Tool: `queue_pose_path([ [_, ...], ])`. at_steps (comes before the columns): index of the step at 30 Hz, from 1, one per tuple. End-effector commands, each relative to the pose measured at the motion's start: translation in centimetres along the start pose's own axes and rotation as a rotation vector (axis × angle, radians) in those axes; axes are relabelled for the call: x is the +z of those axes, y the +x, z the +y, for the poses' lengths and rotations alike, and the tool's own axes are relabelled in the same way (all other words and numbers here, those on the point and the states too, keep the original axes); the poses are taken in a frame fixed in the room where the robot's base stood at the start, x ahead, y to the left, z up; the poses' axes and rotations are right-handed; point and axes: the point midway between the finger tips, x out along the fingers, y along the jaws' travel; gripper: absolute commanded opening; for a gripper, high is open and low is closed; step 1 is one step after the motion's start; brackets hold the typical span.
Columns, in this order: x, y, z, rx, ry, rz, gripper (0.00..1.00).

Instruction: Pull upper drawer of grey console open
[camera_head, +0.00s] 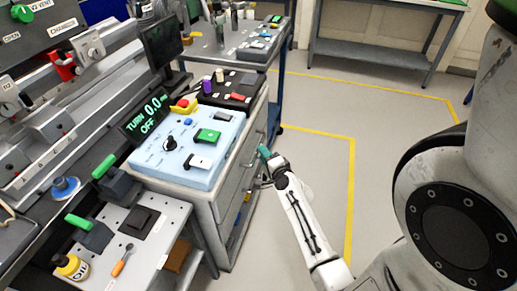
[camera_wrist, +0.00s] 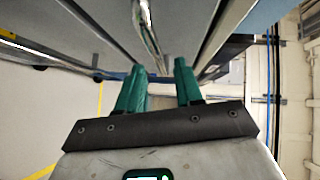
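The grey console (camera_head: 207,207) stands at the middle left of the head view, with drawer fronts on its right side. The upper drawer (camera_head: 240,160) looks closed, though part of its front is hard to make out. My gripper (camera_head: 264,152) is beside this drawer front, at about handle height. In the wrist view my gripper's teal fingers (camera_wrist: 159,68) are apart, with nothing seen held between them. A metal bar handle (camera_wrist: 150,35) runs just ahead of the fingertips, near the gap between them. Whether the fingers touch it cannot be told.
A light blue control box (camera_head: 190,147) with knobs and switches sits on the console. A white perforated plate (camera_head: 150,250) with tools is at the front left. A workbench (camera_head: 225,55) stands behind. Open grey floor (camera_head: 315,165) with yellow lines lies to the right.

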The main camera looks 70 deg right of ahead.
Motion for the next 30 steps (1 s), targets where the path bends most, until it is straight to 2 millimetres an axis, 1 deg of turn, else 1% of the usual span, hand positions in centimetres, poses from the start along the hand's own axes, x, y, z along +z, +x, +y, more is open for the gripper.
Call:
queue_pose_path([
  [1,0.0,1.0,-0.1,-0.002,0.001,0.000,0.36],
  [3,0.0,2.1,-0.1,-0.002,0.000,0.000,0.36],
  [6,0.0,3.3,0.0,-0.001,0.000,0.000,0.36],
  [9,0.0,4.1,0.0,0.000,0.000,0.000,0.36],
  [13,0.0,4.5,0.1,0.001,-0.001,-0.001,0.36],
  [21,0.1,4.6,0.0,0.001,-0.001,-0.001,0.35],
  [30,0.1,4.6,0.0,0.001,-0.002,-0.001,0.06],
])
